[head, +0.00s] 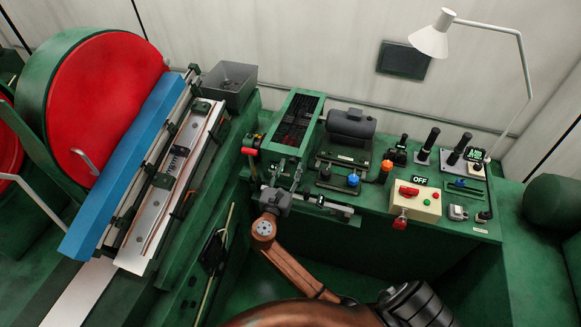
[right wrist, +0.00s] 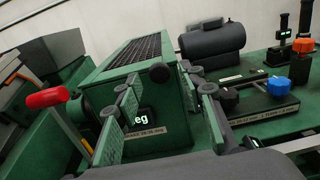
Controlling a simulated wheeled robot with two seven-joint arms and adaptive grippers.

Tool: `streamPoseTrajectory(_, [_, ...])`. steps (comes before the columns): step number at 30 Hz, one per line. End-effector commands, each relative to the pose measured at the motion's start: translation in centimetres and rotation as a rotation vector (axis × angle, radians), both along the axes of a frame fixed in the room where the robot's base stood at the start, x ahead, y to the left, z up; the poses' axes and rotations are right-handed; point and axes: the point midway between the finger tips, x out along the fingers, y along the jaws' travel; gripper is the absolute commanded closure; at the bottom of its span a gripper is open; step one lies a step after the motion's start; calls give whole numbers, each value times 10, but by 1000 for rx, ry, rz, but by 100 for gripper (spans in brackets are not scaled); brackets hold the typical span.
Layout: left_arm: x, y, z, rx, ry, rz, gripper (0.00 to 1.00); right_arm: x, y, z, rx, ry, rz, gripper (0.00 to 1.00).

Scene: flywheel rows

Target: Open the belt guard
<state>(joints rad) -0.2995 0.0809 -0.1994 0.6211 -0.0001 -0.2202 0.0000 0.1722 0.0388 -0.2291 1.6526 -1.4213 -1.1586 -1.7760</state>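A large round red cover (head: 105,95) with a grey bar handle (head: 85,162) stands in a green housing at the left of the head view. It looks like the belt guard, but I see no label confirming this. My right gripper (head: 285,174) is at the front edge of the green bench, well to the right of the cover. In the right wrist view its two padded fingers (right wrist: 158,76) are apart with nothing held between them. A green box with a dark mesh top (right wrist: 140,52) lies beyond the fingers. My left gripper is out of view.
A red-handled lever (head: 249,152) is left of my right gripper, also in the right wrist view (right wrist: 48,98). A blue beam (head: 125,165) and a long rail lie between cover and bench. The bench holds a dark cylinder (head: 351,124), several knobs and a lamp (head: 432,38).

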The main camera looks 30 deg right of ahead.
Motion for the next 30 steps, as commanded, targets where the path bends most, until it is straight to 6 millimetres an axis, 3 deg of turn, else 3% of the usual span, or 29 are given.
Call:
streamPoseTrajectory(12, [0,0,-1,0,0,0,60,6,-7,0,1,1,1,64])
streamPoseTrajectory(27, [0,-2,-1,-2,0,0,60,6,-7,0,1,0,1,98])
streamPoseTrajectory(30, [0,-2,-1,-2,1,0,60,6,-7,-1,1,0,1,100])
